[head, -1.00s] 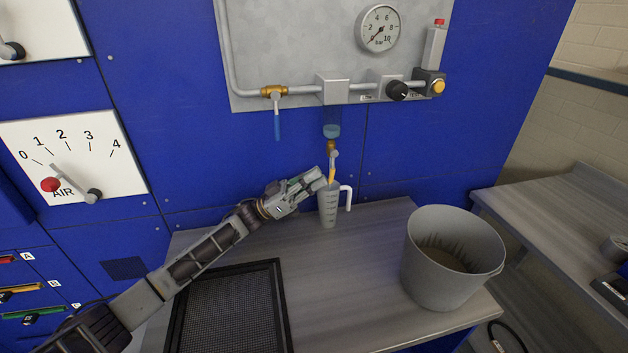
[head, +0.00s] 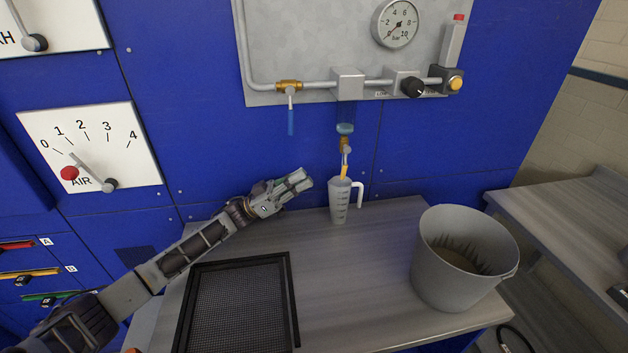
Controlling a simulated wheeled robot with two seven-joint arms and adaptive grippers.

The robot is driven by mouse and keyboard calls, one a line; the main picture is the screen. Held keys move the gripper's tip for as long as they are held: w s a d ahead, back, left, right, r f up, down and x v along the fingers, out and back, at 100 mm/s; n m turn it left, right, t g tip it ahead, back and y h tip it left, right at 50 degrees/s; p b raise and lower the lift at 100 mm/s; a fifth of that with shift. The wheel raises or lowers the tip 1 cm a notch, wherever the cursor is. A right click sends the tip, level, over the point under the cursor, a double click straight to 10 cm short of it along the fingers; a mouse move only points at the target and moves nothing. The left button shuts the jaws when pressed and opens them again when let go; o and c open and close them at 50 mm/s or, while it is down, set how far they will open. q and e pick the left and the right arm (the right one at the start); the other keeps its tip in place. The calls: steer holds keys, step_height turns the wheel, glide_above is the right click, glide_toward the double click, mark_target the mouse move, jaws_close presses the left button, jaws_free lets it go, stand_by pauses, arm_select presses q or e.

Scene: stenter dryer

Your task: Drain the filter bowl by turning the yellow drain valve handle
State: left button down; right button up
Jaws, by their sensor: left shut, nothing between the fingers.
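The clear filter bowl (head: 346,115) hangs under the regulator block, with bluish liquid low in it. A brass drain fitting (head: 345,146) sits below it. The yellow drain valve handle (head: 344,172) points down just above the mouth of a grey measuring jug (head: 340,204); its lower end may be hidden by the jug rim. The jug stands upright on the bench under the drain, its handle to the right. My left gripper (head: 306,181) is shut and empty, to the left of the yellow handle and jug, with a gap between. My right gripper is not in view.
A grey bucket (head: 435,265) stands on the bench at right. A black-framed mesh tray (head: 293,300) lies at front left. A blue-handled valve (head: 291,118) hangs from the pipe above left. The bench between tray and bucket is clear.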

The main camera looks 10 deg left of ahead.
arm_select(q)
steer(key=s+a, duration=0.1)
steer(key=a, duration=0.6)
steer(key=shift+s+a, duration=0.3)
steer(key=shift+s, duration=0.1)
steer(key=c, duration=2.2)
jaws_free()
